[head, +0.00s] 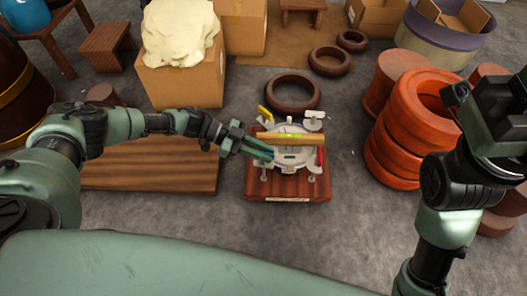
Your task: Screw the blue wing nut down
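A pale round drum head (293,157) sits on a reddish wooden stand (290,187) in the middle of the head view. A wooden bar with a small green level vial (289,136) lies across its upper part. A yellow wing nut (265,113) stands at the back left, a white one (314,115) at the back right and a red one (320,156) at the front right. My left gripper (268,154) reaches over the front left of the drum; its fingers cover that spot. I cannot make out the blue wing nut. My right gripper (456,95) is raised at the right, away from the drum.
Stacked orange rings (397,150) stand right of the drum, and a dark ring (292,92) lies behind it. A low wooden platform (150,168) is at the left under my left arm. A cardboard box (181,84) stands behind.

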